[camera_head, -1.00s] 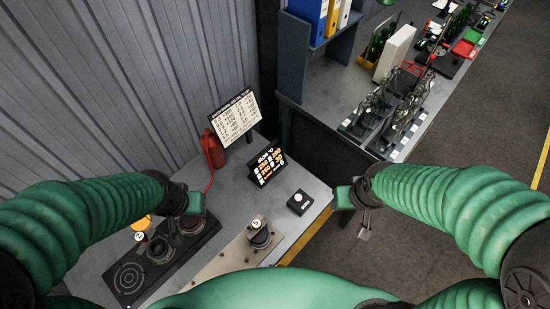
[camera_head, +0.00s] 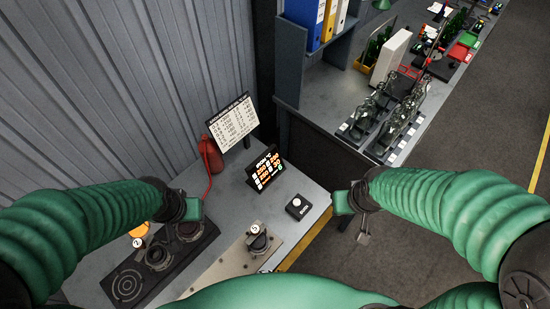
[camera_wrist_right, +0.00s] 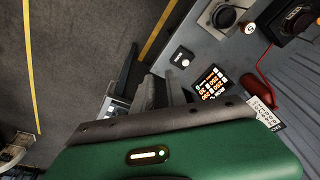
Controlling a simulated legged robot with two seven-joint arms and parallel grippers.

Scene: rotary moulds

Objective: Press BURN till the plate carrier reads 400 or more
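A small black box with a pale round button (camera_head: 297,206) sits near the right edge of the grey bench; its label is too small to read surely. It also shows in the wrist view (camera_wrist_right: 182,57). Behind it a tilted black display (camera_head: 266,169) shows orange figures, too small to read surely; it also shows in the wrist view (camera_wrist_right: 212,82). My right gripper (camera_head: 342,201) hangs right of the button, apart from it, past the bench edge. My left gripper (camera_head: 193,209) is over the bench's left part, near the dark ring unit. Neither fingertip gap shows clearly.
A text board (camera_head: 232,124) and a red extinguisher-like item (camera_head: 211,154) stand at the back. A dark unit with rings (camera_head: 127,284) and a metal plate with a round fixture (camera_head: 258,242) lie in front. Another bench (camera_head: 318,101) with bottles and racks stands beyond.

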